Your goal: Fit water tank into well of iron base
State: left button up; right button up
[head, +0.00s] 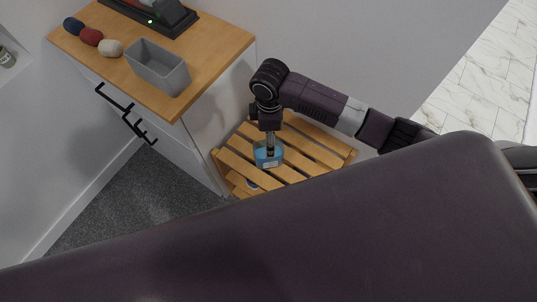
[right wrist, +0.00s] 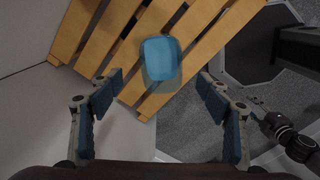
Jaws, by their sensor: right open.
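The blue water tank (head: 268,157) stands on a slatted wooden stand. It also shows in the right wrist view (right wrist: 160,58), as a blue top with a paler translucent side. My right gripper (head: 270,146) is above the tank in the head view. In the right wrist view my right gripper (right wrist: 161,84) is open and empty, with the tank ahead between the lines of its fingers. Contact is not visible. The dark iron base (head: 158,22) lies at the back of the wooden counter, cut by the top edge, with a green light. Its well cannot be made out.
The counter (head: 215,50) holds a grey open bin (head: 158,70) and three rolled or balled items, blue, red (head: 91,37) and beige. Black handles (head: 115,98) stick out from the cabinet front. The slatted stand (head: 318,137) is beside the cabinet. My dark body part fills the foreground.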

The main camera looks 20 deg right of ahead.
jog(key=shift+s+f, duration=0.15)
jog(key=shift+f, duration=3.75)
grip_shut()
